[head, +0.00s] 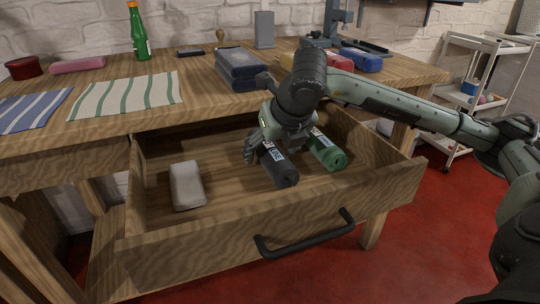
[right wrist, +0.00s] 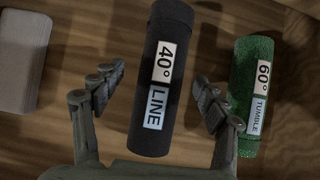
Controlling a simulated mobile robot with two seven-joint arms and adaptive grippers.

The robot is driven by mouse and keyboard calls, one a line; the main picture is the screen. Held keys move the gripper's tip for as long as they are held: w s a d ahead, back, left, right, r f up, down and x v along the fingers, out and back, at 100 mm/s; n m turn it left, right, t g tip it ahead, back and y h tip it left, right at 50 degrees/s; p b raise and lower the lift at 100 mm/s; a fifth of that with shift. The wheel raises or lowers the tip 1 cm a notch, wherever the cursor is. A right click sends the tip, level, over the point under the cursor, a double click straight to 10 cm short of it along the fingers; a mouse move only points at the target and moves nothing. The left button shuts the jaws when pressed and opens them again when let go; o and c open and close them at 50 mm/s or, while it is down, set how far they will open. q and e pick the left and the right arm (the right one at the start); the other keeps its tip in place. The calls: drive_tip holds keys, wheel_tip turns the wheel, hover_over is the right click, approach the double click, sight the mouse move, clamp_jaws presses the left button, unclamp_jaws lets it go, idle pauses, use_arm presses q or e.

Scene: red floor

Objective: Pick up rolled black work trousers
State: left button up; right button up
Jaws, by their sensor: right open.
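The rolled black work trousers (head: 281,167) lie in the open drawer, a dark roll with a white label strip. In the right wrist view the black roll (right wrist: 160,80) is upright in the picture, between the fingers, and its label reads "40° LINE". My right gripper (head: 270,143) reaches down into the drawer over the roll. In the right wrist view the right gripper (right wrist: 158,76) is open, one finger on each side of the roll, with a visible gap on both sides. The far end of the roll is hidden by the gripper in the head view. My left gripper is out of view.
A green roll (head: 327,153) labelled "60° TUMBLE" lies close to the right of the black one. A pale block (head: 186,187) lies at the drawer's left. The drawer front (head: 230,241) with its black handle stands nearest.

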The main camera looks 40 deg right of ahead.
drive_tip(key=shift+c, duration=0.4)
drive_tip(key=c, duration=1.4)
drive_tip(key=shift+r, duration=0.1)
